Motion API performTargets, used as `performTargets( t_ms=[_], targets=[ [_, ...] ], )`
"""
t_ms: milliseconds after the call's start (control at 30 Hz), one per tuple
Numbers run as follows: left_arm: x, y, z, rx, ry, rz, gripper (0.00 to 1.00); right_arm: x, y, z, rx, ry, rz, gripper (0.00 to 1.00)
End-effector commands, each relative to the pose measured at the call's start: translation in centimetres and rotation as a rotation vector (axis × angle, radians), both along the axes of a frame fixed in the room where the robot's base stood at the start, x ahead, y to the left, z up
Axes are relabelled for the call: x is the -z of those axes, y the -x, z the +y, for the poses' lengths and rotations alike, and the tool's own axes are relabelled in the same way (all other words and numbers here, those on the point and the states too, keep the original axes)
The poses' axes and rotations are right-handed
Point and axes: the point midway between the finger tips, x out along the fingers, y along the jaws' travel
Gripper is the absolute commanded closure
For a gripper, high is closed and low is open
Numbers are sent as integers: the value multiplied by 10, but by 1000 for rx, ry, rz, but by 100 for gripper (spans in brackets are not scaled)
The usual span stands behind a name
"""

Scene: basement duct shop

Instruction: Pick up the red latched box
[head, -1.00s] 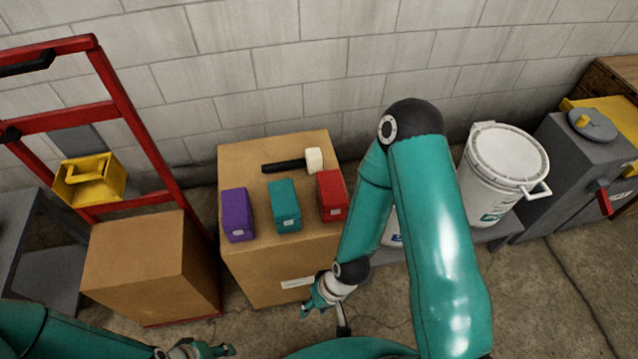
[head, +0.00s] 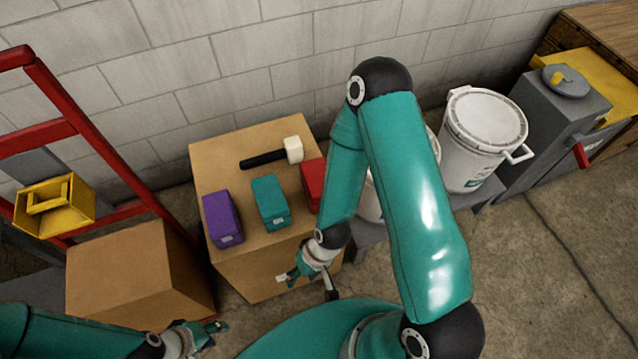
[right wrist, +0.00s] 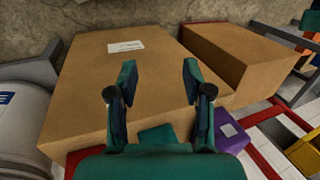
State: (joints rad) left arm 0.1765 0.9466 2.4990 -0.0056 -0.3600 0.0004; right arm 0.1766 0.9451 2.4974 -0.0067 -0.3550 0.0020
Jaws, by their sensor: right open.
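The red latched box (head: 312,184) stands on the front right of a cardboard carton top, partly hidden behind my right arm in the head view. In the right wrist view a strip of the red box (right wrist: 82,158) shows at lower left, mostly hidden by the gripper body. My right gripper (head: 308,280) is low at the carton's front side, below the red box and apart from it. Its two fingers (right wrist: 157,85) are spread and empty. My left gripper (head: 212,335) is at the bottom left, away from the boxes; its opening is unclear.
The carton (head: 212,160) also bears a purple box (head: 222,218), a teal box (head: 270,203) and a black-handled mallet (head: 270,157). Another carton (head: 125,275) and a red hand truck (head: 95,140) stand left. White buckets (head: 485,135) stand right.

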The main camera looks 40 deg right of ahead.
Motion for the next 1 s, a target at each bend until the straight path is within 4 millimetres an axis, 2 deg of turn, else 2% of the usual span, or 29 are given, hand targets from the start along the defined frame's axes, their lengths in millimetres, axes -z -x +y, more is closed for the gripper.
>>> performTargets(
  t_ms=[33, 167, 267, 367, 467, 600, 700, 800, 867, 933, 1000],
  targets=[
    [2, 0, 0, 0, 0, 0, 60, 1, -4, -1, 1, 0, -3, 37],
    [9, 0, 0, 0, 0, 0, 60, 2, -24, 2, -1, -9, 2, 15],
    [20, 0, 0, 0, 0, 0, 60, 0, -53, -6, -12, -8, 15, 0],
    [32, 0, 0, 0, 0, 0, 60, -10, -89, -26, -21, 15, 38, 0],
    [45, 0, 0, 0, 0, 0, 60, -31, -121, -55, -21, 68, 71, 0],
    [61, 0, 0, 0, 0, 0, 60, -73, -159, -103, 5, 168, 83, 0],
    [71, 0, 0, 0, 0, 0, 60, -108, -180, -137, 43, 240, 75, 0],
    [78, 0, 0, 0, 0, 0, 60, -140, -190, -164, 84, 298, 69, 0],
    [80, 0, 0, 0, 0, 0, 60, -153, -192, -174, 103, 320, 70, 0],
    [81, 0, 0, 0, 0, 0, 60, -158, -193, -181, 114, 335, 73, 0],
    [81, 0, 0, 0, 0, 0, 60, -155, -192, -184, 118, 341, 76, 0]
  ],
)
